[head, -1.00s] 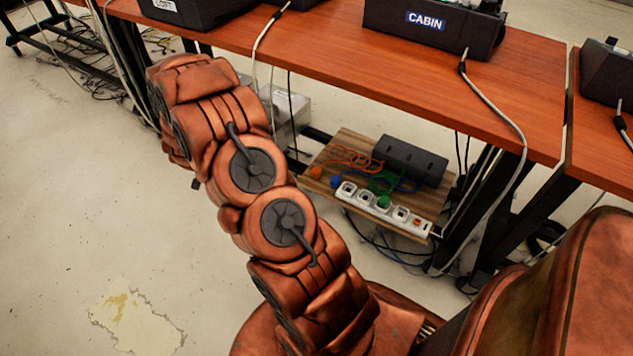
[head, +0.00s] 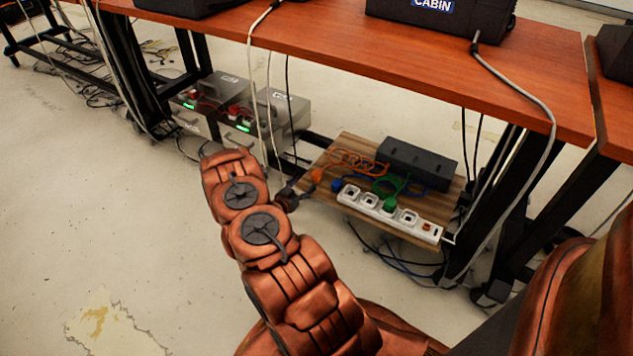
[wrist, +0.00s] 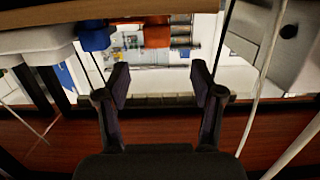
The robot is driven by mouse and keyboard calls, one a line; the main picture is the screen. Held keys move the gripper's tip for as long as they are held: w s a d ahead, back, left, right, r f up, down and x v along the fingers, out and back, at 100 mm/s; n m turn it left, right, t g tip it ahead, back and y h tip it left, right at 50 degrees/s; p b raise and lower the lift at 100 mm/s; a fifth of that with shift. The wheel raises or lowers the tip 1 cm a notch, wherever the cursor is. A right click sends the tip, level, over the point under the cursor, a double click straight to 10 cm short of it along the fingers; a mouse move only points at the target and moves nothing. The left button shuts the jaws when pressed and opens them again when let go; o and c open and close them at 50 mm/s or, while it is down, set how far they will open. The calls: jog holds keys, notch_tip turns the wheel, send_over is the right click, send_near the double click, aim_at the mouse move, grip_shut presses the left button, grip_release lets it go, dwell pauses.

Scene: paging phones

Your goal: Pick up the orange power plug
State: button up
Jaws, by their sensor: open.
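The orange power plug (head: 317,174) sits at the left edge of a wooden board (head: 345,147) under the table, with an orange cord behind it. In the wrist view the orange plug (wrist: 157,34) shows near the top, beyond the fingertips and roughly between them. My gripper (wrist: 162,82) is open and empty, its two dark fingers apart. In the head view my gripper (head: 288,198) shows small and dark at the arm's end, a little left of and below the plug. Its fingers are hard to make out there.
A blue plug (head: 337,185) lies right beside the orange one. A white power strip (head: 390,212) with a green plug (head: 389,203) and a black adapter (head: 415,160) are on the board. The red-brown table (head: 350,45) is overhead. Hanging cables and grey boxes (head: 275,115) stand left.

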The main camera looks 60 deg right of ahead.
aim_at(314, 176)
jog(key=shift+d+f+b, duration=0.25)
jog(key=shift+d+b, duration=0.1)
jog(key=shift+d, duration=0.9)
jog(key=d+b, duration=0.1)
jog(key=d, duration=0.1)
jog(key=d+f+b, duration=0.1)
jog(key=d, duration=0.1)
jog(key=shift+s, duration=0.1)
jog(key=shift+d, duration=0.5)
jog(key=c, duration=1.3)
jog(key=shift+o, duration=0.2)
jog(key=shift+r, duration=0.15)
